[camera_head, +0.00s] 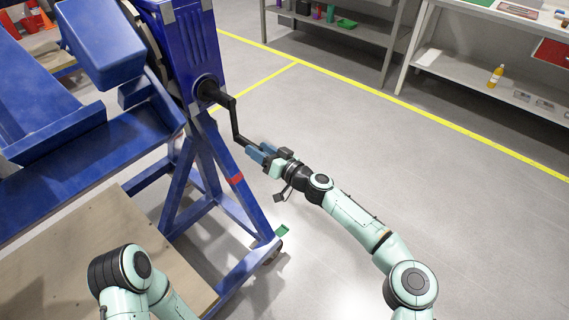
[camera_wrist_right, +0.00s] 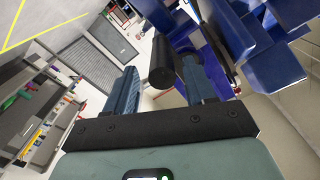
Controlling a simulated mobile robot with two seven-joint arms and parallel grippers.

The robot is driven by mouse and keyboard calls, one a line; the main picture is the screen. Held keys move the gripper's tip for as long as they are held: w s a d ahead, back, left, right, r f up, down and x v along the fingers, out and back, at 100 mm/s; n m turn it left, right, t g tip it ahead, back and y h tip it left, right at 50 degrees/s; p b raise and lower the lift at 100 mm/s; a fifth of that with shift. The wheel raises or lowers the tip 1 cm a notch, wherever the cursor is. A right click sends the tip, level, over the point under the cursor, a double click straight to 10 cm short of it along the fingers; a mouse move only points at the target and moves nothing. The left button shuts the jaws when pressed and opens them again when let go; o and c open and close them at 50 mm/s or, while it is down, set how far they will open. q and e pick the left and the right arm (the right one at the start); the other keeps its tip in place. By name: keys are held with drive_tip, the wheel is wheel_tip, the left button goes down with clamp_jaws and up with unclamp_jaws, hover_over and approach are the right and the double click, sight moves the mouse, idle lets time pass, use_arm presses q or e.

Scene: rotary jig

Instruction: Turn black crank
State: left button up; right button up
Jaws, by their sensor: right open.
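The black crank (camera_head: 234,119) sticks out from a round hub on the side of the blue jig (camera_head: 192,50). Its arm bends downward and ends in a handle close to my right gripper (camera_head: 258,152). In the right wrist view the black crank handle (camera_wrist_right: 161,62) lies between the tips of the two blue fingers of the right gripper (camera_wrist_right: 160,85). The fingers stand apart on either side of the handle, and I cannot tell whether either one touches it. My left arm shows at the bottom left of the head view, but its gripper is out of view.
The jig's blue frame legs (camera_head: 222,185) stand left of my right arm. A wooden board (camera_head: 95,250) lies at lower left. Shelves (camera_head: 480,65) with several items, including an orange bottle (camera_head: 495,76), stand at the back right. The grey floor with yellow lines is clear on the right.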

use_arm(q)
drive_tip(key=shift+w+d+r+t+p, duration=0.2)
drive_tip(key=shift+w+r+t+p, duration=0.3)
drive_tip(key=shift+w+r, duration=0.7)
use_arm(e)
drive_tip(key=v, duration=1)
drive_tip(key=shift+d, duration=0.1)
